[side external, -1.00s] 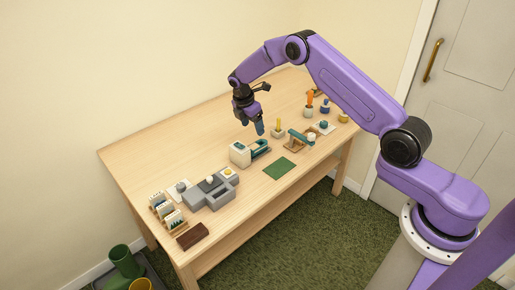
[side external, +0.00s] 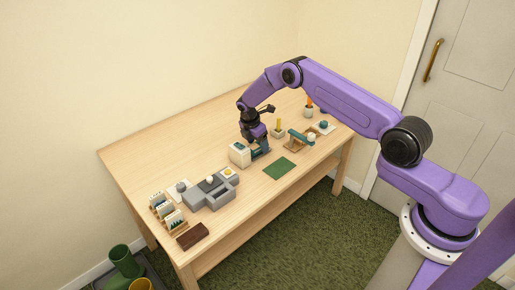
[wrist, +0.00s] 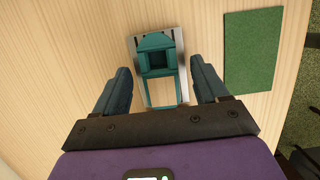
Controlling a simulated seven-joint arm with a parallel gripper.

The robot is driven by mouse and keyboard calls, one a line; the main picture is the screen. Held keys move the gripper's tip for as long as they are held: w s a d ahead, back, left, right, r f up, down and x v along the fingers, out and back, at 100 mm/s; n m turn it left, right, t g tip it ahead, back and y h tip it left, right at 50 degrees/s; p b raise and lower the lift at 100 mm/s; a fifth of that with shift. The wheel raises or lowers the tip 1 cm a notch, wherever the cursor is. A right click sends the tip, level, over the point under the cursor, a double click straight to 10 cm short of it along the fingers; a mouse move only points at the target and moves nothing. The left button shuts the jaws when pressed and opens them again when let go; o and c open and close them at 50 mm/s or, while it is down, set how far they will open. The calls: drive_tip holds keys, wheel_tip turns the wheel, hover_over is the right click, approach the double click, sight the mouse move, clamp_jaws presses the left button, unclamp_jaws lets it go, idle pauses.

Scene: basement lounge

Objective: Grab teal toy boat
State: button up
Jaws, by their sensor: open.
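The teal toy boat (wrist: 157,42) is in the upper middle of the wrist view, with a square raised cabin and an open frame at its near end. Grey strips show along its sides. In the side external view it is mostly hidden behind my fingers, beside a white block (side external: 239,155). My gripper (wrist: 160,72) is open. One finger is on each side of the boat, with a visible gap to it on both sides. I cannot tell exactly how low the fingertips are relative to the hull.
A green mat (side external: 280,169) lies to the right of the boat. A wooden stand with a teal bar (side external: 299,138) and a yellow-topped holder (side external: 278,130) are near on the right. A grey machine (side external: 210,190) stands to the left. The back left of the table (side external: 170,145) is clear.

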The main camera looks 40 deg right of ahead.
drive_tip(key=c, duration=1.2)
drive_tip(key=shift+o, duration=0.2)
drive_tip(key=shift+r, duration=0.15)
